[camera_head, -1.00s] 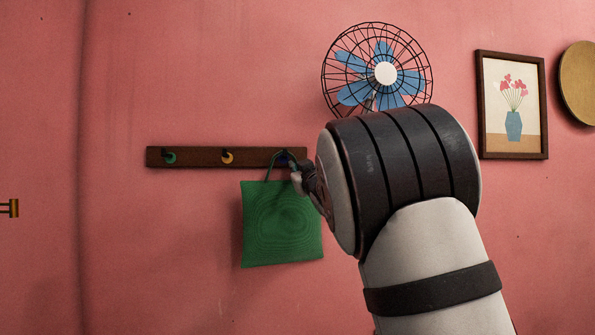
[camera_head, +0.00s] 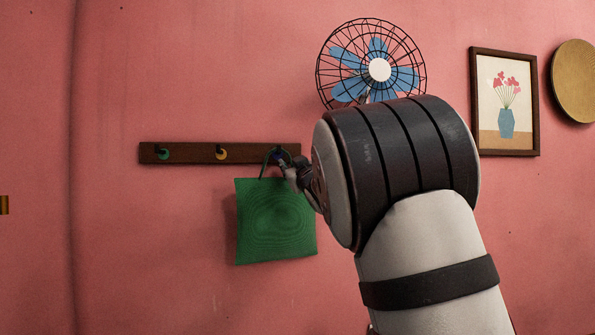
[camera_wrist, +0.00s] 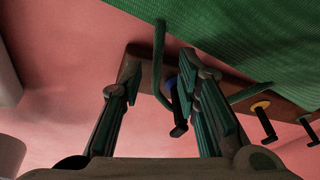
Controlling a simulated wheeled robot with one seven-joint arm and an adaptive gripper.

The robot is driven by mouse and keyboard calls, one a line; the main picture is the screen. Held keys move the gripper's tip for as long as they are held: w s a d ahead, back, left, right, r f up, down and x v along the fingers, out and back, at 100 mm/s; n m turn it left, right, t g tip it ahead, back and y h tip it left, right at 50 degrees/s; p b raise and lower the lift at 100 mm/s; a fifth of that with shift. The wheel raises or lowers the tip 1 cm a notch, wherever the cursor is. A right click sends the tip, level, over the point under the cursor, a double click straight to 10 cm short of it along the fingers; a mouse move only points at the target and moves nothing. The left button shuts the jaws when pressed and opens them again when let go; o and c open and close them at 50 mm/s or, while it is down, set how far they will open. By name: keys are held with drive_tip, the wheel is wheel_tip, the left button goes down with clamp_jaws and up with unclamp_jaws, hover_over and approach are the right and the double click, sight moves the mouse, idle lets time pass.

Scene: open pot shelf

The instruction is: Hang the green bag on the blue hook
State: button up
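The green bag (camera_head: 277,222) hangs flat against the wall below the right end of the hook rack (camera_head: 190,154). In the wrist view the bag (camera_wrist: 250,30) fills the upper right, and its green strap (camera_wrist: 158,60) bends at the blue hook (camera_wrist: 171,88). The strap appears to loop around the hook's peg, partly hidden behind a finger. My gripper (camera_wrist: 155,82) has its fingers spread, with the hook and part of the strap between them, close to the right finger. In the head view my gripper (camera_head: 287,172) covers much of the blue hook (camera_head: 279,156).
A yellow hook (camera_head: 221,154) and a green hook (camera_head: 163,154) sit empty further left on the rack. A fan (camera_head: 378,70) is above my arm. A framed flower picture (camera_head: 505,100) and a round plate (camera_head: 577,80) hang at right. The wall left of the bag is bare.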

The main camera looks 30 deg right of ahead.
drive_tip(key=s+a+f+m+g+y, duration=0.1)
drive_tip(key=s+a+f+g, duration=0.4)
drive_tip(key=s+f, duration=0.5)
drive_tip(key=s+a+f+m+g+y, duration=0.1)
drive_tip(key=s+a+f+g, duration=0.4)
drive_tip(key=s, duration=1.7)
drive_tip(key=s+a+f+m+g, duration=0.1)
drive_tip(key=s+a+f+g, duration=0.4)
drive_tip(key=s+f, duration=0.9)
drive_tip(key=shift+s+a+f+y, duration=0.4)
drive_tip(key=shift+s+a, duration=0.65)
drive_tip(key=shift+s, duration=0.2)
